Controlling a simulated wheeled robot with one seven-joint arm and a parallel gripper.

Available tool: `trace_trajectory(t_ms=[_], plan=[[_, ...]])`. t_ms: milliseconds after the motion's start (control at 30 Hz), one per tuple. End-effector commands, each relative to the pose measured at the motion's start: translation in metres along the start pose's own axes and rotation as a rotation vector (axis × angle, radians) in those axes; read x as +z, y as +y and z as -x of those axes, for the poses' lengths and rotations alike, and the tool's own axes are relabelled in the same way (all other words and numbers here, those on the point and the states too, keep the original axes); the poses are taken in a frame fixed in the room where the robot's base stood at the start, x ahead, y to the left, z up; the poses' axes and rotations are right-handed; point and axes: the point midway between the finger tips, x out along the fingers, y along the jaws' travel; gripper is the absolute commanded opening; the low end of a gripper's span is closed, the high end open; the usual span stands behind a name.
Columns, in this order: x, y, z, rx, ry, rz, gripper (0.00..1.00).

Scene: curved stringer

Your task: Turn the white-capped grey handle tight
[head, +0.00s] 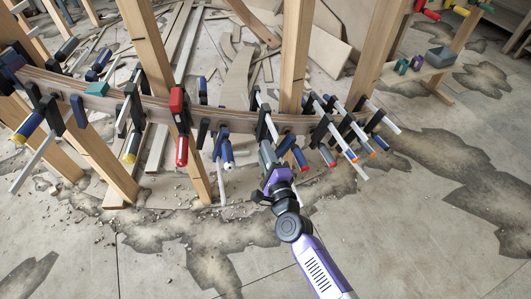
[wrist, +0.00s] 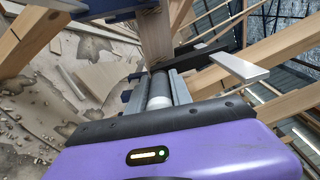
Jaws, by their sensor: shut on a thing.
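The grey handle (wrist: 158,84) with its white cap (wrist: 158,102) lies between my two fingers in the wrist view. My gripper (head: 267,152) is shut on this handle, with the palm close behind the white cap; the fingers also show in the wrist view (wrist: 160,88). The handle belongs to a clamp on the curved wooden stringer (head: 150,103), just right of its middle. In the head view my gripper covers most of the handle, so I cannot make it out there.
Several other clamps line the stringer. A blue handle (head: 227,153) hangs close left of my gripper, and a red-tipped one (head: 300,158) close right. Wooden posts (head: 295,55) rise behind. In the wrist view a pale bar (wrist: 238,67) juts out at right. The cracked floor in front is open.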

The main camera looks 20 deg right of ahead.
Motion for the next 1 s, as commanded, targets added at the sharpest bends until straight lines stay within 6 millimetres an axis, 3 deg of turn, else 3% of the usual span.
trace_trajectory(t_ms=[567, 600, 667, 1000], plan=[[-0.0007, 0.0018, 0.0011, 0.003, 0.001, -0.032, 0.0], [-0.0007, 0.0018, 0.001, 0.003, 0.001, -0.032, 0.34], [-0.0007, 0.0016, 0.0009, 0.003, 0.001, -0.032, 0.46], [-0.0003, 0.0004, 0.0015, 0.001, 0.001, -0.03, 0.48]])
